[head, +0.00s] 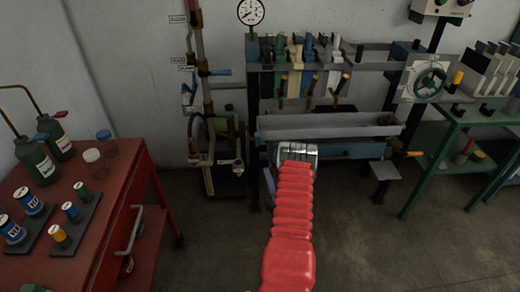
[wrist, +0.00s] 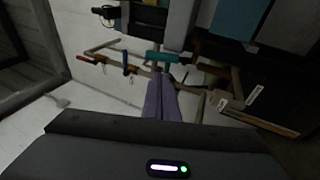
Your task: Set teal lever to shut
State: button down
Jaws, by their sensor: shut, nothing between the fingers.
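In the wrist view a teal lever (wrist: 165,58) shows as a short bar lying roughly across the picture, among thin pipes. My gripper (wrist: 161,80) has its two purple fingers shut together and empty. The fingertips are just below the teal lever in the picture; whether they touch it I cannot tell. A blue lever (wrist: 126,63) and a red-tipped lever (wrist: 82,58) are to its left. I cannot surely pick out the teal lever there.
In the head view a grey trough (head: 335,128) and a rack of wooden-handled levers stand ahead. A vertical pipe (head: 205,50) with labels is left of them. A red cart (head: 120,190) is at left, a green table (head: 470,112) at right. The floor (head: 375,240) at right front is clear.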

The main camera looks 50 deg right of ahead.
aim_at(258, 141)
jog(key=shift+s+a+f, duration=0.1)
jog(key=shift+s+f, duration=0.05)
jog(key=shift+s, duration=0.15)
jog(key=x, duration=1.4)
dwell(0.3)
